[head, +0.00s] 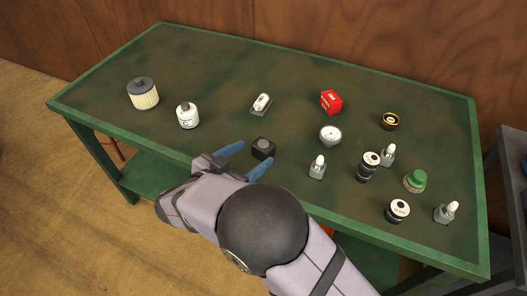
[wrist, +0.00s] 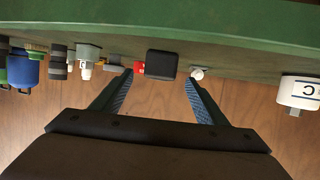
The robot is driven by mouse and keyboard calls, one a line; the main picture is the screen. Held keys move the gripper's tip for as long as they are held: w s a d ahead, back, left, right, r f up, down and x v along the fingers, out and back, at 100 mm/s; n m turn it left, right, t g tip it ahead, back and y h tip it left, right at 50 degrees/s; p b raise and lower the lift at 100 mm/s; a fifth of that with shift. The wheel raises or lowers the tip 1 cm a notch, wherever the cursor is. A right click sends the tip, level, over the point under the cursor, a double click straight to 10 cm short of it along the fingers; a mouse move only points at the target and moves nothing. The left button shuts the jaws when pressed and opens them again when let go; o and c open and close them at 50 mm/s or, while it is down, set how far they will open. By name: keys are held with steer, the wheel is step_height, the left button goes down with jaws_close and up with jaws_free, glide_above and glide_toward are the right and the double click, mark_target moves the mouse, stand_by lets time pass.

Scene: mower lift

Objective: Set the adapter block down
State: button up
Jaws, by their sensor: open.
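The adapter block (head: 263,148) is a small dark block with a round grey mark on top. It sits on the green table (head: 205,62), near the front edge. My gripper (head: 257,152) is open, its two blue fingers spread low at the table's front edge and pointing at the block. In the wrist view, which is upside down, the block (wrist: 161,62) shows between and just beyond the fingertips (wrist: 158,77), with clear gaps on both sides. I see no finger touching it.
A white canister (head: 187,115) and a ribbed filter (head: 143,93) stand to the left. A gauge (head: 330,135), a red box (head: 330,102) and several small bottles and cans stand to the right. The table behind the block is clear up to a white-topped switch (head: 261,104).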

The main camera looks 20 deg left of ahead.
mark_target(258, 152)
steer(key=shift+s+a, duration=0.1)
steer(key=shift+s, duration=0.2)
steer(key=shift+p+x, duration=0.4)
steer(key=shift+x, duration=3.25)
steer(key=shift+f, duration=0.15)
steer(key=c, duration=1.3)
